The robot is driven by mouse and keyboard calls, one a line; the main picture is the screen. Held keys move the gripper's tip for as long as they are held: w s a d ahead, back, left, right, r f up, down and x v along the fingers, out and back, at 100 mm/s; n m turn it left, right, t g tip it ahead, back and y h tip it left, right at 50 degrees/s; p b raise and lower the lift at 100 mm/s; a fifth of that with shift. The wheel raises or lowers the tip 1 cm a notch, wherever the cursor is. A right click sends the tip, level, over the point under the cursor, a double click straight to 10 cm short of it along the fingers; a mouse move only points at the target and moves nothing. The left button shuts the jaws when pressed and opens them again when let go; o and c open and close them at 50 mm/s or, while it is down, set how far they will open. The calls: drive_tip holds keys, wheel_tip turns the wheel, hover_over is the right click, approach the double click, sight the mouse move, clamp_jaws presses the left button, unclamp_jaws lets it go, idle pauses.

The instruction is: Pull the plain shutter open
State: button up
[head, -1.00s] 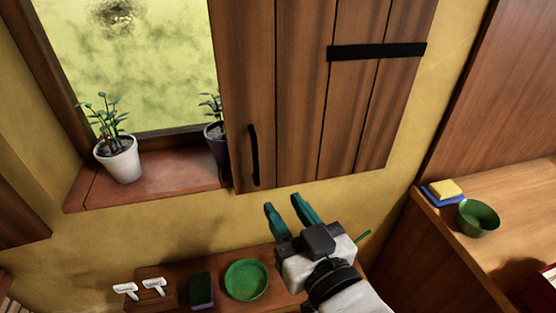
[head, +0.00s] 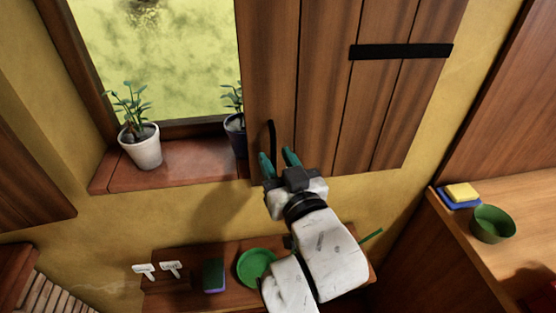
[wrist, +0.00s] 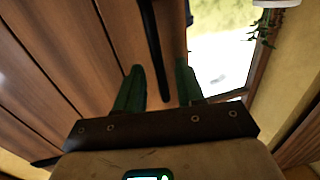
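The wooden shutter (head: 325,90) hangs in front of the right part of the window, with vertical brown planks and a black strap across its right side. Its thin black upright handle (head: 271,134) is near its left edge. My gripper (head: 278,156) is open at the lower end of the handle, its green fingers pointing up at the shutter. In the wrist view the handle (wrist: 152,45) runs between the two spread fingers (wrist: 158,70). I cannot tell whether either finger touches it. The handle's lower end is partly hidden by my gripper in the head view.
A white potted plant (head: 140,148) and a dark pot (head: 236,138) stand on the sill (head: 180,170), the dark one close to the shutter's edge. A shelf below holds a green plate (head: 255,265) and a sponge (head: 213,276). A counter (head: 470,250) with a green bowl (head: 492,224) is at right.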

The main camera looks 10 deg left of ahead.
clamp_jaws()
idle(0.3)
idle(0.4)
